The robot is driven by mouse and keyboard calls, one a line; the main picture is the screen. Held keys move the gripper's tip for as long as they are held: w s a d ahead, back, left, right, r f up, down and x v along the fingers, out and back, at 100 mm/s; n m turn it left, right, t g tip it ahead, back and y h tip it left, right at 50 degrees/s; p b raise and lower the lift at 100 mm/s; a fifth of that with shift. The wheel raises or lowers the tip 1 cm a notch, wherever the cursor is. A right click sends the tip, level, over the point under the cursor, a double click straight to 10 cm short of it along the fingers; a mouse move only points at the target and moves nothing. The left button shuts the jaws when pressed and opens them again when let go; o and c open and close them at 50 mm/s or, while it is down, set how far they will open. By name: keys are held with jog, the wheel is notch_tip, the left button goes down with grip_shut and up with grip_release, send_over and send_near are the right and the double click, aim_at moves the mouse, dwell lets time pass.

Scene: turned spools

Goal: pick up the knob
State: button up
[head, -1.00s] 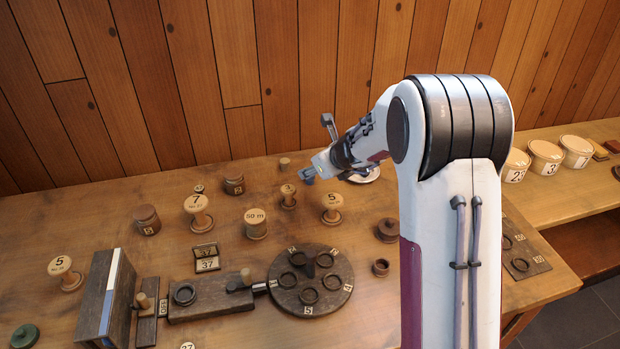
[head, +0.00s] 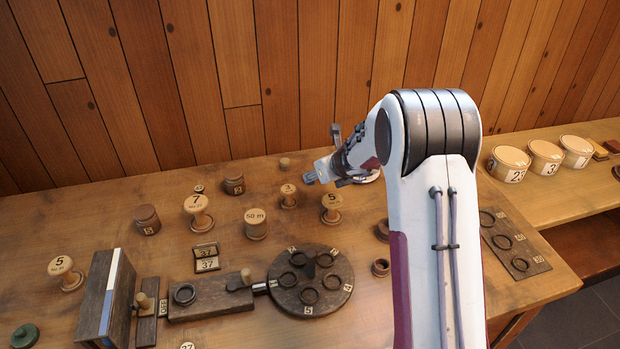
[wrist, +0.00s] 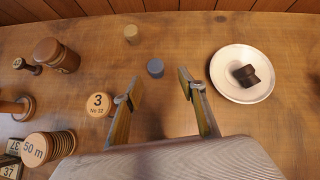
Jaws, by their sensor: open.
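My gripper (head: 312,178) is open above the back of the wooden table, and its fingers (wrist: 158,78) are apart with nothing between them in the wrist view. A short blue-grey cylinder (wrist: 155,68) stands on the table just beyond the fingertips, between their lines. A dark brown angular piece (wrist: 246,75) lies on a white saucer (wrist: 225,88) to the right of the fingers. A small pale wooden cylinder (wrist: 131,34) stands farther back; it also shows in the head view (head: 284,162). I cannot tell for certain which of these is the knob.
A spool marked 3 (wrist: 98,103) stands close left of the fingers. More spools, such as one marked 7 (head: 197,207) and one marked 50 m (head: 256,223), stand to the left. A round dark holder (head: 325,263) lies nearer. A plank wall (head: 290,80) closes the back.

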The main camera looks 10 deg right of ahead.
jog(key=shift+w+a+f, duration=0.1)
jog(key=shift+w+f, duration=0.3)
jog(key=shift+w, duration=0.1)
jog(key=shift+w+a+f, duration=0.3)
jog(key=shift+w+f, duration=0.1)
jog(key=shift+w, duration=0.2)
jog(key=shift+w+a+f, duration=0.25)
jog(key=shift+w+f, duration=0.15)
jog(key=shift+w, duration=0.15)
jog(key=shift+x, duration=1.05)
jog(key=c, duration=0.9)
